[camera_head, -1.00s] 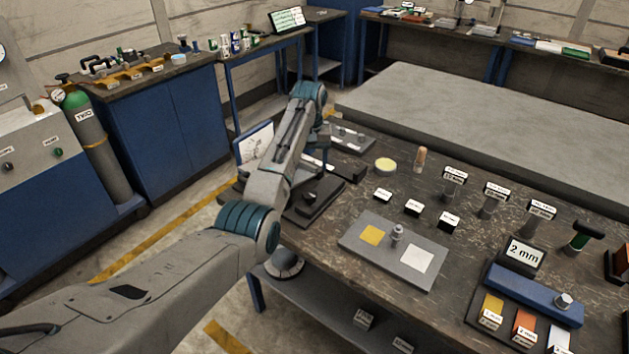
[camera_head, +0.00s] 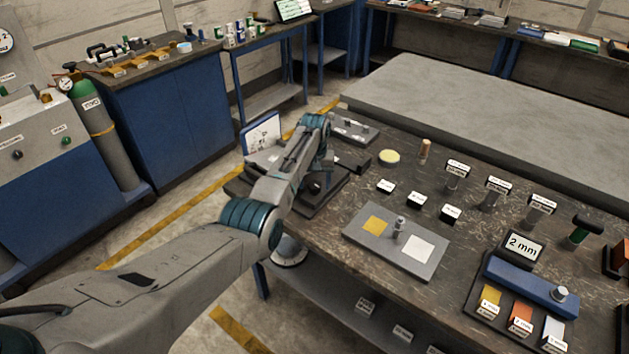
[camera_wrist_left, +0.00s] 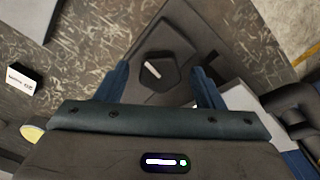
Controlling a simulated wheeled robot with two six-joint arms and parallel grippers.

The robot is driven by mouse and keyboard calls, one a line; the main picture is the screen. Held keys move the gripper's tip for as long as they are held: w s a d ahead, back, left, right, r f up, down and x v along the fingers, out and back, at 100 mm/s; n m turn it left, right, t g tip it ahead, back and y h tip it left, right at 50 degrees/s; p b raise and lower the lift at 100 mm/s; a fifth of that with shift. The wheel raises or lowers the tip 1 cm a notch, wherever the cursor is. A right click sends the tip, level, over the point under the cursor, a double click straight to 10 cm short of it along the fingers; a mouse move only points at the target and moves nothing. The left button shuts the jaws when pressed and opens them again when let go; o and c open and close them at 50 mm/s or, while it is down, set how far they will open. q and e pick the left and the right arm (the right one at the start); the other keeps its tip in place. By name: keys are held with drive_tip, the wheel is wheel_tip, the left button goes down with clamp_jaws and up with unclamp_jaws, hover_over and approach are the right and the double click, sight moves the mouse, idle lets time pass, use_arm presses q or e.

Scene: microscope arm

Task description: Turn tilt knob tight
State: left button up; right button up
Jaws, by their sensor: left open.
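A black knob (camera_head: 315,186) with a short white mark on top sits on a dark base plate (camera_head: 297,207) at the left end of the table. The knob also shows in the left wrist view (camera_wrist_left: 154,71), where it stands on the dark stand between my blue fingers. My left gripper (camera_wrist_left: 160,77) is open, with one finger on each side of the knob and clear gaps to it in the picture. I cannot tell its height above the knob. In the head view my left wrist covers part of the stand. My right gripper is not in view.
A grey plate (camera_head: 352,240) with a yellow and a white square lies right of the stand. Small labelled blocks (camera_head: 417,200) and a pale yellow disc (camera_head: 389,156) lie nearby. A blue block with a 2 mm sign (camera_head: 524,247) stands at the right.

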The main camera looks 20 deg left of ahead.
use_arm(q)
drive_tip(key=c, duration=1)
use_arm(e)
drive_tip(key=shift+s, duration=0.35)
